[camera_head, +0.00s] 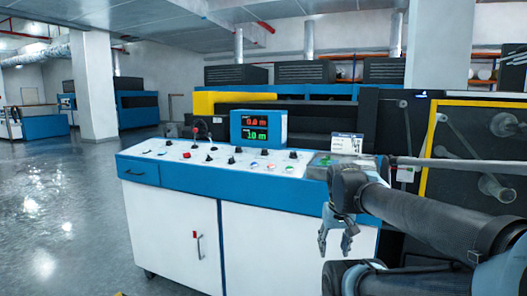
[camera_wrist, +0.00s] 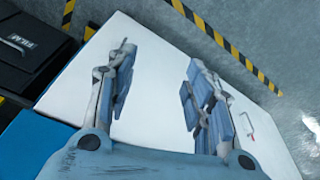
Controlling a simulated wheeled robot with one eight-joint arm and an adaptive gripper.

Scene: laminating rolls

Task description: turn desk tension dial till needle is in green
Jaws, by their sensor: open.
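The control desk (camera_head: 170,175) is blue and white, with several small knobs, switches and coloured buttons on its sloped top. A small white card with dark print (camera_head: 346,144) stands at its right end, too small to read. I cannot tell which knob is the tension dial, and no needle or green zone can be made out. My gripper (camera_head: 335,246) hangs fingers-down in front of the desk's right part, below the top. In the wrist view my gripper (camera_wrist: 160,60) is open and empty, with the white cabinet front (camera_wrist: 155,75) behind the fingers.
A blue display box (camera_head: 259,128) with red and green digits stands at the desk's back. A dark machine with a yellow frame (camera_head: 430,140) is at the right, behind my arm. Open floor (camera_head: 60,210) lies left.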

